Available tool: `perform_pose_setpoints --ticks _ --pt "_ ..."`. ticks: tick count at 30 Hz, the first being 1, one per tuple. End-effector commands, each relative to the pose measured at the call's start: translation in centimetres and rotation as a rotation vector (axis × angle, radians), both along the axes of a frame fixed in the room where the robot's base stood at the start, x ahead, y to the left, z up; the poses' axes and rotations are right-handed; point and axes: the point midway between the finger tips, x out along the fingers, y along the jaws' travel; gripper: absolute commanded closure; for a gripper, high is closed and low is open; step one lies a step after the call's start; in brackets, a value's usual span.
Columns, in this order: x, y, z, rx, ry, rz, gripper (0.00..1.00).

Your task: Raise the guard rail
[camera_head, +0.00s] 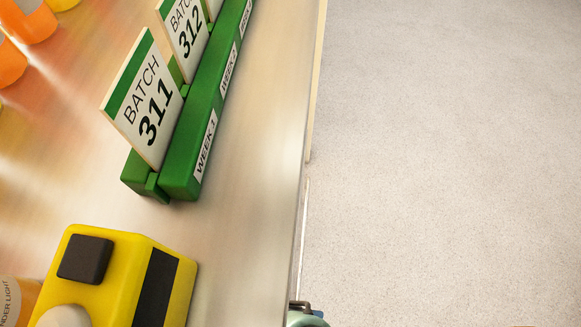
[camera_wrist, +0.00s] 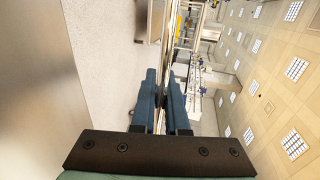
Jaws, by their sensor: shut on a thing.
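The guard rail (camera_wrist: 167,42) shows in the wrist view as a thin, shiny bar running away from me. My gripper (camera_wrist: 163,74) is shut on it, with one blue finger on each side of the bar. In the head view, a narrow pale strip runs along the edge of the metal shelf (camera_head: 262,130); I cannot tell how much of it is the rail. A small part of my arm or gripper shows at the bottom of the head view, but the grip itself is not visible there.
A green holder (camera_head: 181,163) carries batch cards, including the 311 card (camera_head: 146,101). A yellow box (camera_head: 119,262) with dark panels stands near the front. Orange items (camera_head: 25,18) are at the far left. Open floor (camera_head: 450,150) lies right of the shelf edge.

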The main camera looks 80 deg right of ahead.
Motion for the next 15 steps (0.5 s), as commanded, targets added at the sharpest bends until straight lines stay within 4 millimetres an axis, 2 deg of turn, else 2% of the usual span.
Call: perform_pose_setpoints --ticks 15 --pt "-0.18 -0.05 0.1 -0.002 0.067 0.003 1.0"
